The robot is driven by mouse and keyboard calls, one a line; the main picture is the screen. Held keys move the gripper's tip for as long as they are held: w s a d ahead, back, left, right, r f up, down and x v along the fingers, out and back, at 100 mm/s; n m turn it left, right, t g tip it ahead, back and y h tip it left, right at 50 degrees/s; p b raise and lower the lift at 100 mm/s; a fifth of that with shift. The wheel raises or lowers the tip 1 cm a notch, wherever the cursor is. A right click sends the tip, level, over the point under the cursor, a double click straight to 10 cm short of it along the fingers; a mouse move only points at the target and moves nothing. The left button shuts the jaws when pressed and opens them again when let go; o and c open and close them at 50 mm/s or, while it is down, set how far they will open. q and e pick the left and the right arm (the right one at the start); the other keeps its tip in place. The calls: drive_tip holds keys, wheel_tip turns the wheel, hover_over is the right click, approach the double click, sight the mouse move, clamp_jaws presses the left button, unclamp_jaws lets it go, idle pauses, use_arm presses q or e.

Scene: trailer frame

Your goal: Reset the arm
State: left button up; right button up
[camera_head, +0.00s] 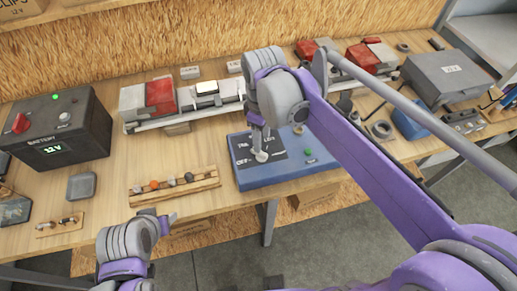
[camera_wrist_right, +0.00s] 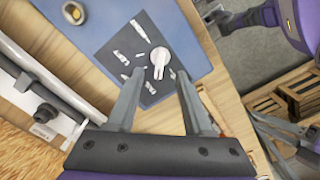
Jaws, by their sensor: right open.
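My right gripper (camera_head: 260,148) is over the blue control box (camera_head: 290,178) on the workbench. In the right wrist view its two fingers (camera_wrist_right: 158,78) are apart with nothing held between them. A white knob (camera_wrist_right: 160,58) on the box's dark marked panel (camera_wrist_right: 125,48) shows just beyond the gap between the fingertips; I cannot tell whether they touch it. My left gripper (camera_head: 162,221) is low in the head view, in front of the bench edge, and too small to tell open from shut.
A wooden strip with several knobs (camera_head: 172,183) lies left of the blue box. Red-and-white light units (camera_head: 160,98) line the back. A grey case (camera_head: 445,78) stands at the right. Floor (camera_head: 330,240) is open in front.

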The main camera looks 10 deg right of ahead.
idle(0.4)
drive_tip(key=s+d+f+m+t, duration=0.1)
drive_tip(key=s+d+f+m, duration=0.1)
drive_tip(key=s+m, duration=0.1)
drive_tip(key=s+d+f+m+t, duration=0.2)
drive_tip(key=s+f+m, duration=0.1)
drive_tip(key=s, duration=0.2)
drive_tip(key=s+d+f+m+t, duration=0.2)
drive_tip(key=s+f+m, duration=0.1)
drive_tip(key=s, duration=0.1)
drive_tip(key=shift+s+d+f, duration=0.1)
drive_tip(key=shift+s+d, duration=0.05)
drive_tip(key=shift+d, duration=0.1)
drive_tip(key=shift+m, duration=0.3)
